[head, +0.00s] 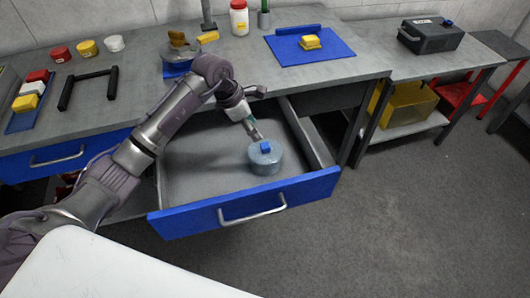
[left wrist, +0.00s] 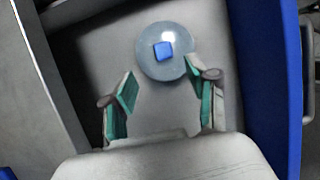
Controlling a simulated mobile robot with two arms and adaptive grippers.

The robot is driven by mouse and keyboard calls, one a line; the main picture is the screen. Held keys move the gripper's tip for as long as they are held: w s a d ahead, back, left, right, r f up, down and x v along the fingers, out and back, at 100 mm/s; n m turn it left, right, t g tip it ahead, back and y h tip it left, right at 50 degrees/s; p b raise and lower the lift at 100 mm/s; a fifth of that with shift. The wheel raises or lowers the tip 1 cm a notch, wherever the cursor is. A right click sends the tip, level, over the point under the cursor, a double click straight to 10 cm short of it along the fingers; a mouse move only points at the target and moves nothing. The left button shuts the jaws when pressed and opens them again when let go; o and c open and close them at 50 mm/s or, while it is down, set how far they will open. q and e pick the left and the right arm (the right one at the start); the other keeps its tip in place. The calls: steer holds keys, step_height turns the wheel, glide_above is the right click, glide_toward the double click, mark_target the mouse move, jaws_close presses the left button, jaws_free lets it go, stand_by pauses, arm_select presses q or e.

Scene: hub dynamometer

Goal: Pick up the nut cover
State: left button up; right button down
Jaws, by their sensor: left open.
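The nut cover looks to be the translucent grey-blue round piece with a blue knob (head: 265,160) inside the open drawer, near its front right. It also shows in the left wrist view (left wrist: 150,62), just beyond the fingertips. My left gripper (head: 257,137) reaches down into the drawer, right by the cover. In the left wrist view its two green-padded fingers (left wrist: 160,88) are spread apart with nothing between them. The right fingertip is close to the cover's edge; I cannot tell whether it touches. My right gripper is not in view.
The open drawer (head: 190,190) has a blue front with a metal handle, and its walls surround the cover. The bench above (head: 130,105) holds coloured caps, a black handle frame, and a blue mat (head: 337,50) with a yellow piece. The drawer floor around the cover is clear.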

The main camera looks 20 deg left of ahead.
mark_target(265, 145)
arm_select(q)
steer(key=x, duration=0.3)
steer(key=shift+f, duration=0.1)
steer(key=x, duration=0.4)
steer(key=shift+s+d+p, duration=0.2)
steer(key=shift+d+p, duration=0.05)
steer(key=shift+p, duration=0.1)
steer(key=shift+w+d+f, duration=0.15)
steer(key=shift+w+f, duration=0.05)
steer(key=shift+f, duration=0.4)
jaws_close()
